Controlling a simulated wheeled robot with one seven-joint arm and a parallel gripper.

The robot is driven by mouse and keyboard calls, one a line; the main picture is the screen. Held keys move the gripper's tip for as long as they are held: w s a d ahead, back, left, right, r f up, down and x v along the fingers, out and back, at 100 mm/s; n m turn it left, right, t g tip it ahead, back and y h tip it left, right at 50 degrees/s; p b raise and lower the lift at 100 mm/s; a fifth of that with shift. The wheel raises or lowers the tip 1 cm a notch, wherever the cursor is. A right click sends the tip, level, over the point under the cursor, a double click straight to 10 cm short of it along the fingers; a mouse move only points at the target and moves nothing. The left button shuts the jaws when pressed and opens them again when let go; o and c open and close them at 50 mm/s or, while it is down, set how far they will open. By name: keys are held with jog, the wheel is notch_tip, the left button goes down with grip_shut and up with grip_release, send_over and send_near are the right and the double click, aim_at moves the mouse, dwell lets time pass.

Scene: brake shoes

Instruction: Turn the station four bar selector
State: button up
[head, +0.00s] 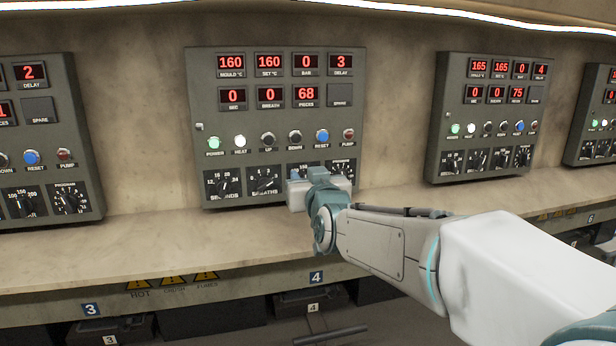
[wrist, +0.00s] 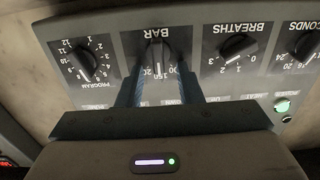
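The station four panel (head: 276,130) is the grey one at the middle of the head view, above the blue 4 label (head: 316,277). Its BAR selector (wrist: 158,58) is a dark knob, seen upside down in the wrist view, with its scale partly hidden. My gripper (head: 303,173) is at this knob and covers most of it in the head view. In the wrist view its two fingers (wrist: 160,75) stand one on each side of the knob. Whether they press on it cannot be told. The BAR display (head: 306,62) reads 0.
The BREATHS knob (wrist: 236,54) and the PROGRAM knob (wrist: 86,66) flank the BAR knob closely. A row of buttons and lamps (head: 268,139) sits above the knobs. A bare ledge (head: 200,235) runs below the panels. Similar panels (head: 490,115) stand to both sides.

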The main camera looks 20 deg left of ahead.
grip_shut()
jog(key=n+b, duration=0.1)
jog(key=n, duration=0.2)
jog(key=shift+s+a+f, duration=0.1)
jog(key=shift+a, duration=0.05)
jog(key=shift+s+a+f+n, duration=0.1)
jog(key=shift+a+n, duration=0.05)
jog(key=shift+n, duration=1.05)
jog(key=shift+s+a+n, duration=0.1)
jog(key=shift+n, duration=1.1)
